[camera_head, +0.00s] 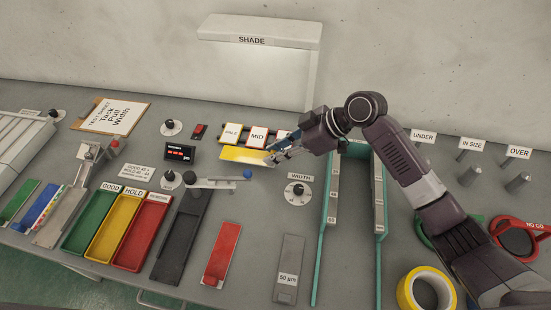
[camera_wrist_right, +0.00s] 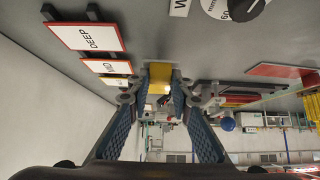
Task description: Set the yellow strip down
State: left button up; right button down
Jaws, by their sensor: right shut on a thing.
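The yellow strip (camera_head: 243,155) is a flat bright plate in front of the small labelled cards. My right gripper (camera_head: 270,156) is shut on its right end. In the right wrist view the strip (camera_wrist_right: 160,74) shows between my two blue-padded fingers (camera_wrist_right: 160,92). The strip is close to the bench top; I cannot tell whether it touches. My left gripper is not in view.
PALE (camera_head: 232,133) and MID (camera_head: 257,136) cards stand just behind the strip; a third is partly hidden. A display box (camera_head: 180,152) is at left. A lever with a blue ball (camera_head: 247,174) and the WIDTH dial (camera_head: 298,191) are in front.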

jog(key=shift+f, duration=1.75)
jog(key=c, duration=1.7)
grip_release()
jog(key=shift+c, duration=0.2)
jog(key=b+v, duration=0.1)
jog(key=v, duration=1.1)
jog(key=shift+s, duration=0.1)
